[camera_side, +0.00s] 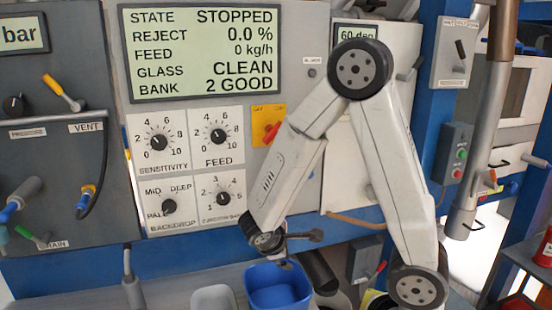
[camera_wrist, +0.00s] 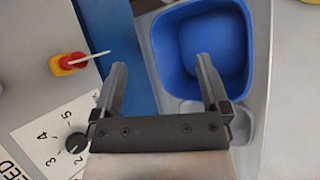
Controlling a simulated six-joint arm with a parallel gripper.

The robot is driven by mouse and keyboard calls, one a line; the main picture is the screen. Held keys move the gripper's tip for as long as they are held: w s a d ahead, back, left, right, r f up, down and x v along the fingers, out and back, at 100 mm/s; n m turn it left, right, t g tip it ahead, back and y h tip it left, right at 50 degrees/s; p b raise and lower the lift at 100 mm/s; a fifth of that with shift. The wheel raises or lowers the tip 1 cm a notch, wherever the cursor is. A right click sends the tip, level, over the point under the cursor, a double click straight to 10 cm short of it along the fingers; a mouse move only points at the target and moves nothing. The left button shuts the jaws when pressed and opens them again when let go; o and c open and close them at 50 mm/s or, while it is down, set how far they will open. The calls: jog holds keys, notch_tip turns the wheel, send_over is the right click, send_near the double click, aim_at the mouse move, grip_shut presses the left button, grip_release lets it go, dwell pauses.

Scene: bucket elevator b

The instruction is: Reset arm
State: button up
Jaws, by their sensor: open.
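My gripper (camera_wrist: 161,82) is open and empty in the wrist view, its two dark fingers spread apart. In the side view my gripper (camera_side: 298,250) hangs low in front of the panel, above a blue bucket (camera_side: 277,294). In the wrist view the blue bucket (camera_wrist: 160,42) lies beyond the fingers, with the right finger overlapping its near side. The bucket looks empty. My arm bends up and over in the side view, in front of the control panel.
A display (camera_side: 204,50) reads STOPPED, 0.0 %, CLEAN, 2 GOOD. Knobs for sensitivity (camera_side: 158,142), feed (camera_side: 218,136) and backdrop (camera_side: 168,207) are on the panel. A red and yellow switch (camera_side: 268,127) is beside my arm. A grey container (camera_side: 213,297) stands left of the bucket.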

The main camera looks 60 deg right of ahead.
jog(key=a+r+m+t+y, duration=0.1)
jog(key=a+m+t+y, duration=0.2)
jog(key=a+m+y, duration=0.2)
jog(key=shift+a+r+m+y, duration=0.4)
jog(key=shift+a+y, duration=1.1)
jog(key=shift+a, duration=1.6)
jog(key=shift+f, duration=0.1)
grip_shut()
